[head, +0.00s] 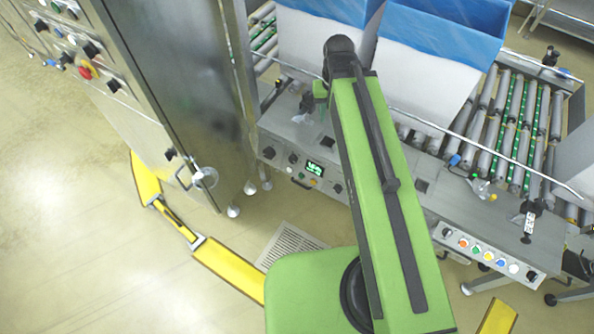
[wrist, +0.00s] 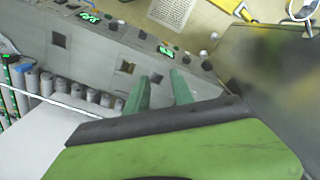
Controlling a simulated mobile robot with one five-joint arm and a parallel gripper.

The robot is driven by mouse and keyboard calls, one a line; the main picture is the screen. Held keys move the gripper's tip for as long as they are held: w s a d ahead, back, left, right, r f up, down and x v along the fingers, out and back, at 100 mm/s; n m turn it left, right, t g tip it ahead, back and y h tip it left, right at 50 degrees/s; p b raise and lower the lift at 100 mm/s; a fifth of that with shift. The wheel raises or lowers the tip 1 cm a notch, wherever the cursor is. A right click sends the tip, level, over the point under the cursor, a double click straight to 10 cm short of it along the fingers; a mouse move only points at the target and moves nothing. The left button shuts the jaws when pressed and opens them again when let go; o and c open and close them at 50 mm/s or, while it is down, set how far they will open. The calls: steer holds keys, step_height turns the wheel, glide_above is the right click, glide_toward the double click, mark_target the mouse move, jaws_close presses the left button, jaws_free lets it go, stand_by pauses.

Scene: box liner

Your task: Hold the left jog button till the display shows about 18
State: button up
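A small lit green display (head: 315,167) sits on the front panel of the grey machine in the head view; its digits are too small to read. I cannot tell which is the left jog button. In the wrist view, two lit displays show on the panel, one at upper left (wrist: 90,18) and one nearer the middle (wrist: 165,50). My gripper (wrist: 160,76) has its two green fingers apart with nothing between them, over the machine's grey top, short of the panel edge.
A roller conveyor (head: 520,115) and blue-and-white sheets (head: 430,45) lie behind the panel. A tall steel cabinet (head: 180,75) stands at left. Another button row (head: 485,252) is at right. Yellow floor guards (head: 225,268) run in front.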

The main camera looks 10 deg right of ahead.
jaws_close()
stand_by(1.6)
